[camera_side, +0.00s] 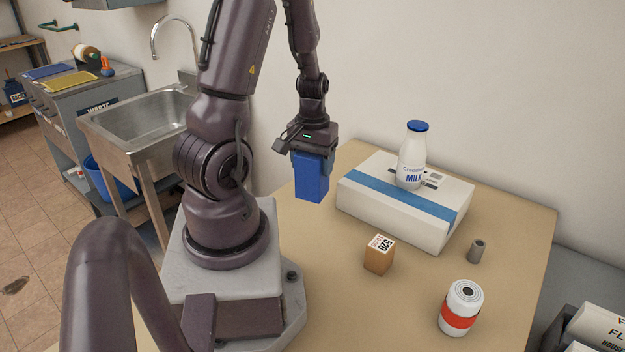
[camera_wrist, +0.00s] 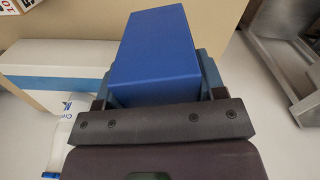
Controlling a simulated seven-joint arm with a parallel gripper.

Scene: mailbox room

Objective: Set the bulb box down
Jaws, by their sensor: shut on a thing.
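A plain blue box (camera_side: 311,178), taken as the bulb box, hangs upright below my gripper (camera_side: 312,151). No lettering shows on it. My gripper is shut on its upper part. The box appears held above the tan table (camera_side: 335,290), left of the white parcel; its exact height is hard to judge. In the wrist view the blue box (camera_wrist: 160,50) sits between the fingers of my gripper (camera_wrist: 158,92) and hides what is behind it.
A white parcel with a blue stripe (camera_side: 390,212) carries a milk bottle (camera_side: 411,165). A small brown box (camera_side: 379,255), a grey cylinder (camera_side: 477,251) and a red-and-white can (camera_side: 461,309) stand nearer the front. Bare table lies left of the brown box. A sink (camera_side: 145,120) is beyond the table.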

